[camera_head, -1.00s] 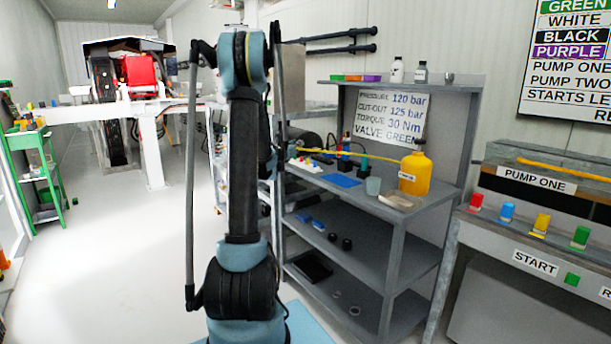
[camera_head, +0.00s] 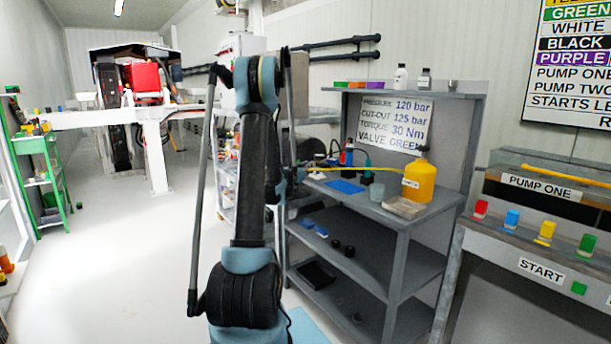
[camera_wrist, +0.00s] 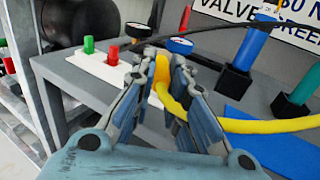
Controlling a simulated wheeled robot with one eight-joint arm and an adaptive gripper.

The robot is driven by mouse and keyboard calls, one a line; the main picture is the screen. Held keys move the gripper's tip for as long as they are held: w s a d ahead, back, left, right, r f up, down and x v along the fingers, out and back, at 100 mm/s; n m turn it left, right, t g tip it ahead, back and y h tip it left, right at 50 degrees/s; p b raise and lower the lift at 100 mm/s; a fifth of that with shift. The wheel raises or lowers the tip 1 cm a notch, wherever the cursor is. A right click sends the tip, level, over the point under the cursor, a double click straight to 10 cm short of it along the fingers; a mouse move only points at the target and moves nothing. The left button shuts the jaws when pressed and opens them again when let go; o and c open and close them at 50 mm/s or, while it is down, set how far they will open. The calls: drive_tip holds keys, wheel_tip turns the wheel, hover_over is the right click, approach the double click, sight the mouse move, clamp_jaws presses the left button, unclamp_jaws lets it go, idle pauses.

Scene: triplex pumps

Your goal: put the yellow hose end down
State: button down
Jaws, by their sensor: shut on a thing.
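In the wrist view my gripper (camera_wrist: 160,72) is shut on the end of the yellow hose (camera_wrist: 245,126). The hose end stands up between the fingers, and the rest curves down and away to the right past a blue mat. It is held close to the grey bench top (camera_wrist: 75,72); I cannot tell whether the end touches it. In the head view my arm hides the gripper, and a short piece of yellow hose (camera_head: 335,169) shows over the bench.
A white block with a green peg and a red peg (camera_wrist: 100,62) sits beside the gripper. Blue (camera_wrist: 248,48) and teal cylinders stand in black holders to the right. A yellow bottle (camera_head: 420,183) and a blue mat (camera_head: 345,187) are on the bench. Gauges sit just behind the fingers.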

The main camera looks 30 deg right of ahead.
drive_tip(key=shift+f, duration=1.05)
drive_tip(key=shift+f, duration=0.15)
drive_tip(key=c, duration=1.6)
unclamp_jaws()
